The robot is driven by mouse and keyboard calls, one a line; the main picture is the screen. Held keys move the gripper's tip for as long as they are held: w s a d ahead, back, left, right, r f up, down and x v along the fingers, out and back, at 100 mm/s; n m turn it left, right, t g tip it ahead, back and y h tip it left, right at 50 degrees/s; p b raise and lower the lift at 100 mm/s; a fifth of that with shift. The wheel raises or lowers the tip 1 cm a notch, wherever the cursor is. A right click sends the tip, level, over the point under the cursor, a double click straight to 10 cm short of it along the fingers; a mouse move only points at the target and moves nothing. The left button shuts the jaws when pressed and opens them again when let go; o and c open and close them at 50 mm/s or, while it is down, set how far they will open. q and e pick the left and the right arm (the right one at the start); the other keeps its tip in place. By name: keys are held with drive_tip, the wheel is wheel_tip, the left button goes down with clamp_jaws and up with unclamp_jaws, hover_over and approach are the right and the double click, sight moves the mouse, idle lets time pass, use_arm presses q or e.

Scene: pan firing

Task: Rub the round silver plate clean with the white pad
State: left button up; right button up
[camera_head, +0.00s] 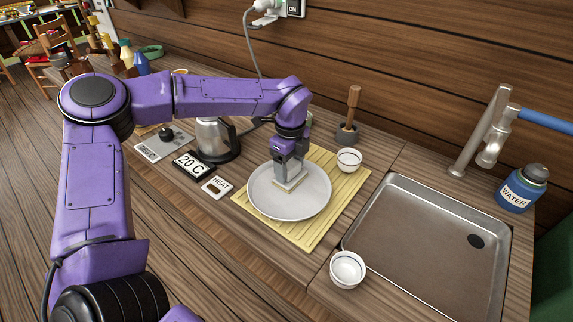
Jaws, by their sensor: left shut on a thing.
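The round silver plate (311,203) lies on a yellow slatted mat (338,179) on the wooden counter. The gripper hides the far edge of the plate there. My right gripper is not in view.
White cups stand behind the mat (349,160) and at its front right (347,270). The sink (430,240) is at the right, with a blue water bottle (522,188). A kettle (215,139), temperature sign (193,164) and heat switch (216,187) are left. A mortar with pestle (348,125) stands behind.

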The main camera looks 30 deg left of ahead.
use_arm(q)
drive_tip(key=shift+a, duration=0.15)
drive_tip(key=shift+a, duration=0.8)
drive_tip(key=shift+f, duration=0.1)
drive_tip(key=shift+d, duration=0.9)
drive_tip(key=shift+a, duration=0.1)
